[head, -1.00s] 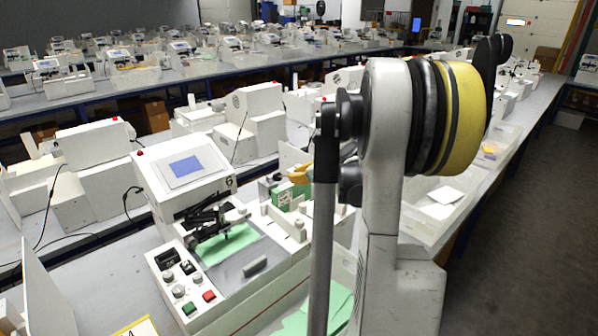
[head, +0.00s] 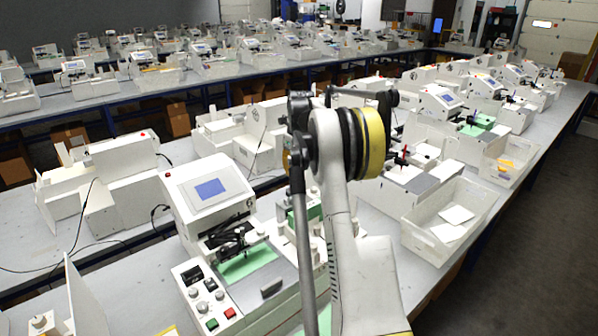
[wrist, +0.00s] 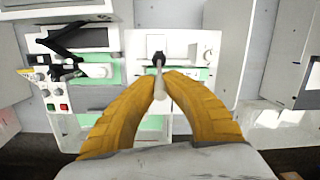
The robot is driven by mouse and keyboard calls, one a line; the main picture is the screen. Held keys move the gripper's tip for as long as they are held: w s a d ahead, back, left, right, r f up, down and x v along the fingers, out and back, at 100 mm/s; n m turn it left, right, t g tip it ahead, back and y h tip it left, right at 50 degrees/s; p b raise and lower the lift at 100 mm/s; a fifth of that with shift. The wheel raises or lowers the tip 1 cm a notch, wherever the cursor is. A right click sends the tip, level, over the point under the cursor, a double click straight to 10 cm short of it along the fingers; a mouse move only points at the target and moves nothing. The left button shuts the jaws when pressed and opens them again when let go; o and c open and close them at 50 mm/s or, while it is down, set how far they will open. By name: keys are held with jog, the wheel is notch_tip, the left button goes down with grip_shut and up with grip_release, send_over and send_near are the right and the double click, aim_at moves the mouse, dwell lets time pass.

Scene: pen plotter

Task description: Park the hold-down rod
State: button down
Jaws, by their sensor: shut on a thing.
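The plotter (head: 207,190), a white machine with a blue screen, stands left of my arm in the head view; its pen mechanism (head: 235,240) is over a green sheet (head: 247,262). In the wrist view my gripper (wrist: 160,76) has its two yellow fingers closed around a slim pale rod with a dark end (wrist: 159,60), which I take to be the hold-down rod (wrist: 160,93). The rod is above the white and green bed (wrist: 188,50) beside the plotter. I cannot tell whether it touches anything below. In the head view my arm hides the gripper and rod.
A control panel (head: 205,300) with knobs and green and red buttons is in front of the plotter. A white bin (head: 450,222) with papers stands to the right. Other machines fill the benches; open floor (head: 535,240) lies at the right.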

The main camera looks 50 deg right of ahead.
jog(key=shift+w+r+g+p, duration=0.1)
jog(key=shift+w+g+p, duration=0.4)
jog(key=shift+w, duration=0.25)
jog(key=c, duration=1.4)
grip_release()
jog(key=r, duration=1.2)
jog(key=shift+s+a, duration=0.1)
jog(key=shift+s, duration=0.2)
